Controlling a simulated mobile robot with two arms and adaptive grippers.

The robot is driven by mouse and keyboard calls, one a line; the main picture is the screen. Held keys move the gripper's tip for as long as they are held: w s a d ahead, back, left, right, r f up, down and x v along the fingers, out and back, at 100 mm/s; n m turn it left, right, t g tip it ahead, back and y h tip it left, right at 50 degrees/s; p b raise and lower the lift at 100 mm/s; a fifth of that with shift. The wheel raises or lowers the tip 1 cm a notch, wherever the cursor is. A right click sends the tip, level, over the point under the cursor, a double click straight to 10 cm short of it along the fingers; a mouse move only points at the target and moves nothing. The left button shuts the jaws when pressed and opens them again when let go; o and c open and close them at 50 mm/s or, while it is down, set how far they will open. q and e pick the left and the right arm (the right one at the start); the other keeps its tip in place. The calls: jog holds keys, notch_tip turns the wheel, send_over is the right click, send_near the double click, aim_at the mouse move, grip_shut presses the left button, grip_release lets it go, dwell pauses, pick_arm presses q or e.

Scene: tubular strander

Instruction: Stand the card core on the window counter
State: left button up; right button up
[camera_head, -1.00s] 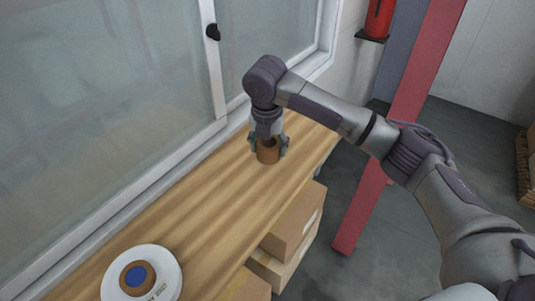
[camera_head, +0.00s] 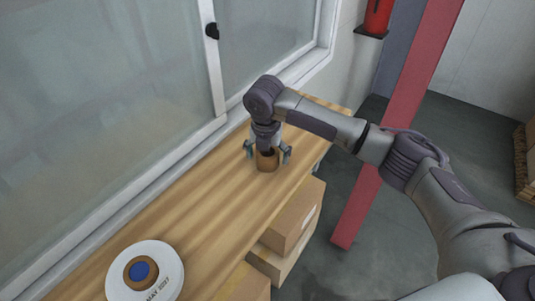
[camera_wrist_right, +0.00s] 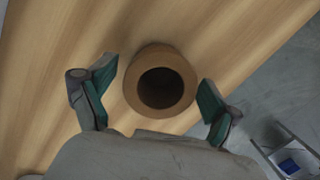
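The card core (camera_head: 267,162) is a short brown tube standing upright on the wooden window counter (camera_head: 205,205). It also shows in the right wrist view (camera_wrist_right: 160,82), with its round hole facing the camera. My right gripper (camera_head: 267,152) is above and around the core, its fingers spread on both sides. In the right wrist view there is a gap between each green fingertip pad and the core, so the gripper (camera_wrist_right: 155,88) is open and not touching it. My left gripper is not in view.
A white round disc (camera_head: 145,272) with a blue centre and a brown ring lies at the near end of the counter. Cardboard boxes (camera_head: 293,217) sit below the counter edge. A window (camera_head: 110,110) borders the back, and a red post (camera_head: 400,125) stands to the right.

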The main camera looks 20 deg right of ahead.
jog(key=shift+r, duration=0.1)
jog(key=shift+r, duration=0.25)
notch_tip(320, 180, up, 12)
jog(key=s+b, duration=0.1)
jog(key=b, duration=0.1)
jog(key=shift+s+a+f, duration=0.25)
jog(key=shift+s+a, duration=0.05)
jog(key=shift+a, duration=0.15)
